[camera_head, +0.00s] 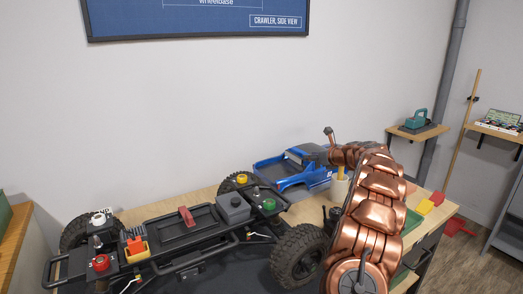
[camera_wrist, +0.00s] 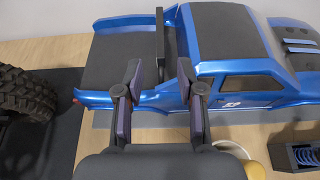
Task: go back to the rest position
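My gripper (camera_wrist: 159,70) is open in the wrist view, its two dark fingers apart with nothing held between them. The blue truck body (camera_wrist: 233,85) lies beneath and ahead of it; the fingers appear over the side of its bed and cab rear. A dark upright bar (camera_wrist: 160,36) on the body shows between the fingertips. In the head view, the blue body (camera_head: 283,172) sits on the workbench behind the chassis. I cannot tell whether the fingers touch the body.
The crawler chassis (camera_head: 185,232) with large black tyres (camera_head: 300,255) fills the bench's front left. A white cup (camera_wrist: 232,150) and a dark block with a blue spring (camera_wrist: 305,156) stand close to the gripper.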

